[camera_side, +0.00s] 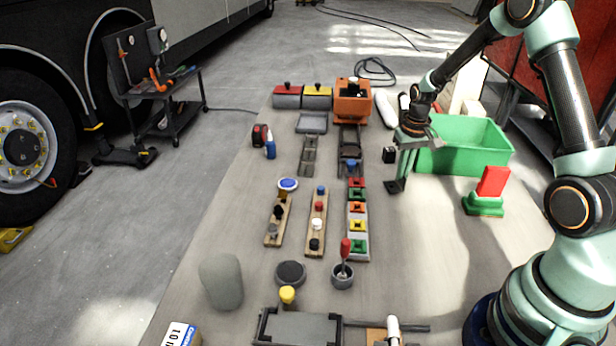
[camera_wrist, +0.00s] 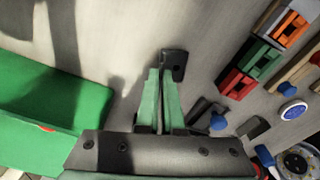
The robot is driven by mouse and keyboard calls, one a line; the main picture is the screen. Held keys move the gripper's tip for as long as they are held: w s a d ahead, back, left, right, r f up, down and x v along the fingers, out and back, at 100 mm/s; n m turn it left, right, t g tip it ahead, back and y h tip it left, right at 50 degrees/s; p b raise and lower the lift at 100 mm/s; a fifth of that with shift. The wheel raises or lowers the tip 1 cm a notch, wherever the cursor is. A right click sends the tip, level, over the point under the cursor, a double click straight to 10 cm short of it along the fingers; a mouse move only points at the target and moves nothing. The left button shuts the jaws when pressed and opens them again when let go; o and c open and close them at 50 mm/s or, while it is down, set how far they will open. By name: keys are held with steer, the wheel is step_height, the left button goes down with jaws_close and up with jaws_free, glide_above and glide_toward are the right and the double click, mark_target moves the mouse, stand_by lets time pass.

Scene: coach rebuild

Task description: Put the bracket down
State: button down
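The bracket (camera_wrist: 174,65) is a small dark piece with a hole in it. It sits at the tips of my gripper's green fingers in the wrist view. My gripper (camera_wrist: 161,75) has its two fingers close together, and they look shut on the bracket's near edge. In the side view my gripper (camera_side: 400,178) points down beside the green bin, with the dark bracket (camera_side: 395,187) at its lower end. The bracket is at or just above the table; I cannot tell whether it touches. The part between the fingers is hidden.
The green bin (camera_side: 465,146) stands right of my gripper, and a red block on a green base (camera_side: 487,192) is nearer. Left is a row of coloured blocks (camera_side: 357,222) and an orange box (camera_side: 353,104). Bare tabletop (camera_side: 415,235) lies in front of my gripper.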

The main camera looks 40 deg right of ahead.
steer(key=shift+f, duration=0.25)
steer(key=shift+f, duration=0.1)
steer(key=c, duration=1.1)
jaws_free()
steer(key=shift+o, duration=0.2)
step_height(320, 180, up, 11)
steer(key=s+a+r+n+t, duration=0.2)
steer(key=s+a+r, duration=0.3)
steer(key=a, duration=0.4)
steer(key=s+a+r+n+t, duration=0.2)
steer(key=s+a+r, duration=0.4)
steer(key=a, duration=0.4)
steer(key=shift+s+a+r+n+t, duration=0.25)
steer(key=shift+s+n+t, duration=0.2)
steer(key=shift+n, duration=0.15)
